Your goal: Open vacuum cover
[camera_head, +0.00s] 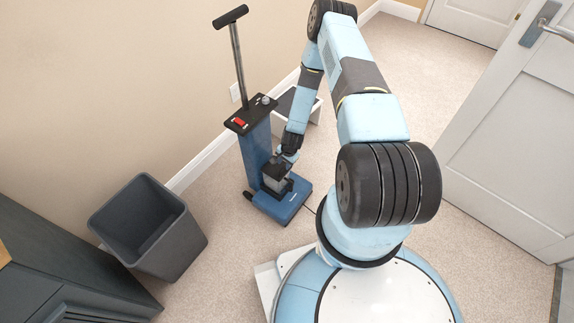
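The upright vacuum (257,145) is blue, with a tall black T-handle, a black top panel carrying a red switch, and a flat blue base (287,207) on the carpet. It stands near the beige wall, left of my arm. My gripper (277,178) points down at the front of the vacuum, just above its base. A grey and black block shows there, and I cannot tell where my gripper ends and the vacuum begins. The fingers are too small and hidden to tell whether they are open or touching the vacuum. I cannot make out a raised cover.
An empty dark grey bin (150,228) stands left of the vacuum. A white box-like container (316,109) is behind it by the wall. A dark cabinet (62,262) fills the lower left. A white door (515,130) stands at the right. Carpet is clear between bin and base.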

